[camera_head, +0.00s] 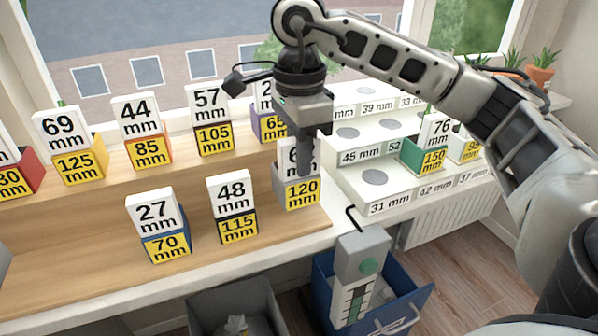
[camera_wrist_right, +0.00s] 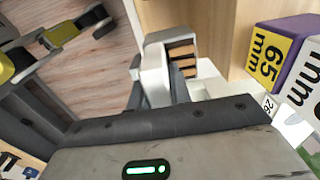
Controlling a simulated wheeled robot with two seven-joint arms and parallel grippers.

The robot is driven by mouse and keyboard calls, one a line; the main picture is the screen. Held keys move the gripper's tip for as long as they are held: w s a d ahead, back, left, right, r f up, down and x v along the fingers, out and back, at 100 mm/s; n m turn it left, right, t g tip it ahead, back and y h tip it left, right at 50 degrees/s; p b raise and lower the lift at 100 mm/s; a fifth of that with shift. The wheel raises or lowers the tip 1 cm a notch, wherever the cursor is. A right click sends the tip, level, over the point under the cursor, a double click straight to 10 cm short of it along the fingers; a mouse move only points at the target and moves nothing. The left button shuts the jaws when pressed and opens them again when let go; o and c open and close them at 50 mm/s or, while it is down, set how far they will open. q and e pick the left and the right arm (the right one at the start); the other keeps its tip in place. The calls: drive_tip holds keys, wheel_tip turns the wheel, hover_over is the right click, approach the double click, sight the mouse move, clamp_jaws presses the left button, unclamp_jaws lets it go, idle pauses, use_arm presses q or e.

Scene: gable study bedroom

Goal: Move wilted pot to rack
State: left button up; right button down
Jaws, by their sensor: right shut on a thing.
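My right gripper (camera_head: 305,170) comes down from above at the right end of the wooden stepped shelf (camera_head: 60,220). It is shut on the grey pot (camera_head: 281,186), which has a yellow 120 mm label and a white card mostly hidden by the finger. In the wrist view the pale grey pot (camera_wrist_right: 155,72) shows between dark fingers. I cannot tell whether it still touches the shelf. The white stepped rack (camera_head: 345,178) stands to its right, with round grey spots and mm labels. I cannot tell which pot is wilted. My left gripper is out of view.
Several carded pots stand on the shelf, including a blue one (camera_head: 170,246) and a black one (camera_head: 238,228). A green pot (camera_head: 412,153) stands on the rack. The rack's front left spot (camera_head: 375,177) is clear.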

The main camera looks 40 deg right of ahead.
drive_tip(key=shift+w+d+f, duration=0.15)
drive_tip(key=shift+w+f, duration=0.05)
drive_tip(key=shift+f, duration=0.05)
drive_tip(key=f, duration=0.3)
drive_tip(key=shift+w+d+f, duration=0.15)
drive_tip(key=shift+w, duration=0.05)
drive_tip(key=shift+f, duration=0.2)
drive_tip(key=shift+f, duration=0.2)
drive_tip(key=c, duration=1.3)
unclamp_jaws()
drive_tip(key=shift+r, duration=0.1)
